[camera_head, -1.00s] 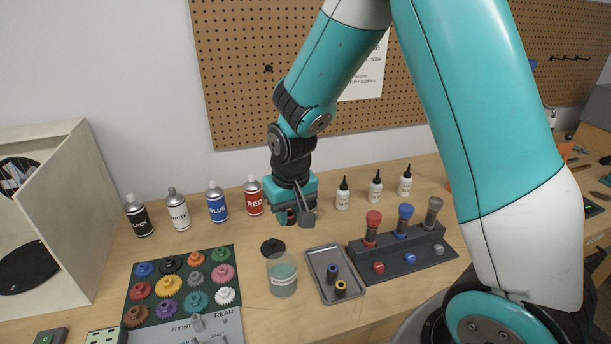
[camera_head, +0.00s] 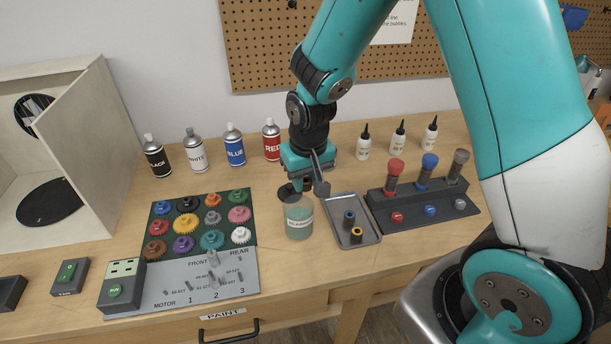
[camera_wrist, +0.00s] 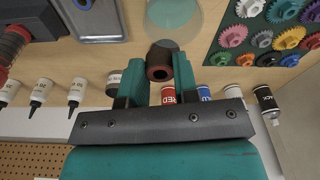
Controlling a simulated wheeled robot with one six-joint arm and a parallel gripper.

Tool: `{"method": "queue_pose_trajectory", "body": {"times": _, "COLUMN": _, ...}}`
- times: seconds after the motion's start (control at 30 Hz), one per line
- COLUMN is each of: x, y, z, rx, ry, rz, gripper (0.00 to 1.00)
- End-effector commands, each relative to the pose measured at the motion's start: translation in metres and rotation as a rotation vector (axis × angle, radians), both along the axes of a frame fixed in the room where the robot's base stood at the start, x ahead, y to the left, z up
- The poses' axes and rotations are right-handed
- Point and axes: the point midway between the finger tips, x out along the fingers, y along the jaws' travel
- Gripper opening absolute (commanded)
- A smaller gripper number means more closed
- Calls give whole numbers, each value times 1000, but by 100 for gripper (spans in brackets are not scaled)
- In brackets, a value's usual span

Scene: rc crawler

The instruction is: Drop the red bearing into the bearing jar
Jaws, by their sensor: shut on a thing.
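The bearing jar (camera_head: 299,222) is a clear, labelled jar with greenish contents, standing on the bench. It also shows at the top of the wrist view (camera_wrist: 173,18). My gripper is above and just behind the jar's mouth in the head view.
A metal tray (camera_head: 370,236) with blue and yellow bearings stands right of the jar. A dark rack (camera_head: 436,204) with coloured shock absorbers is further right. A gear board (camera_head: 250,225) lies left. Spray cans (camera_head: 235,150) and white bottles (camera_head: 398,140) stand behind.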

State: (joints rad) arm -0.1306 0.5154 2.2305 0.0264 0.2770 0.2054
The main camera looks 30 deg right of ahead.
Motion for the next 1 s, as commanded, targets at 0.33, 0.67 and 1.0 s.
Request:
{"method": "queue_pose_trajectory", "body": {"times": 0.33, "x": 0, "y": 0, "z": 1, "rx": 0, "ry": 0, "rz": 0, "gripper": 58}}
{"method": "queue_pose_trajectory", "body": {"times": 0.67, "x": 0, "y": 0, "z": 11, "rx": 1, "ry": -3, "rz": 0, "gripper": 58}}
{"method": "queue_pose_trajectory", "body": {"times": 1.0, "x": -10, "y": 1, "z": 89, "rx": 1, "ry": -9, "rz": 0, "gripper": 58}}
